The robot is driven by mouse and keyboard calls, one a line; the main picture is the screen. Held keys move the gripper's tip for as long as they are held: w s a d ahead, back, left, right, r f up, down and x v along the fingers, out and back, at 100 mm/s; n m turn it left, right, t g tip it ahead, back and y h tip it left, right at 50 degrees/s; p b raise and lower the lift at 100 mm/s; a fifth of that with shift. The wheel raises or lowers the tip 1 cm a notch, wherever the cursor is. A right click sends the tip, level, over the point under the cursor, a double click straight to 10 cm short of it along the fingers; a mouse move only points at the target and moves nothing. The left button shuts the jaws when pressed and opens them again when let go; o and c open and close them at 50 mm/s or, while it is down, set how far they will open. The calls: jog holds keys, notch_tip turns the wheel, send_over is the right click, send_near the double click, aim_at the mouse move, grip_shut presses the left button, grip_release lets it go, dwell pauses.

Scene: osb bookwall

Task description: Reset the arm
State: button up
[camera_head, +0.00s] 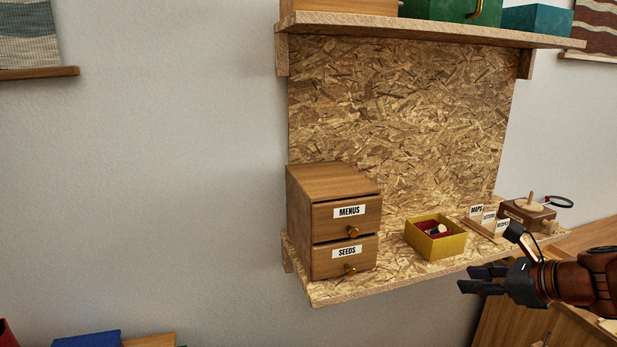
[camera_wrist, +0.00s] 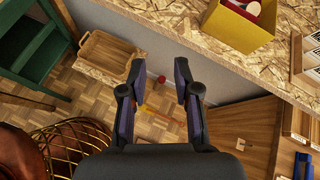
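My gripper (camera_head: 475,280) is at the lower right in the head view, in front of the lower OSB shelf's front edge. My arm reaches in from the right edge of that view. In the wrist view my gripper (camera_wrist: 162,78) shows two dark fingers spread apart with nothing between them. It is open and empty, with the floor visible far below the gap.
The lower shelf (camera_head: 385,286) holds a two-drawer cabinet (camera_head: 335,221) labelled MENUS and SEEDS, a yellow box (camera_head: 437,245) with small items, and labelled cards (camera_head: 488,221). A wooden tray (camera_wrist: 104,58) and wire basket (camera_wrist: 75,145) lie below.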

jog(key=s+a+f+n+g, duration=0.3)
jog(key=s+a+n+g, duration=0.15)
jog(key=a+n, duration=0.35)
jog(key=s+a+f+n+g, duration=0.35)
jog(key=s+a+n, duration=0.2)
jog(key=a, duration=0.45)
jog(key=s+f+n+g+h, duration=0.2)
jog(key=s+n, duration=0.4)
jog(key=s, duration=0.2)
jog(key=s+f+n+g+h, duration=0.2)
jog(key=s+f+n+h, duration=0.1)
jog(key=s+n, duration=0.4)
jog(key=shift+s+d+f+h, duration=0.3)
jog(key=shift+s+d, duration=0.1)
jog(key=shift+s, duration=0.55)
jog(key=shift+n, duration=0.25)
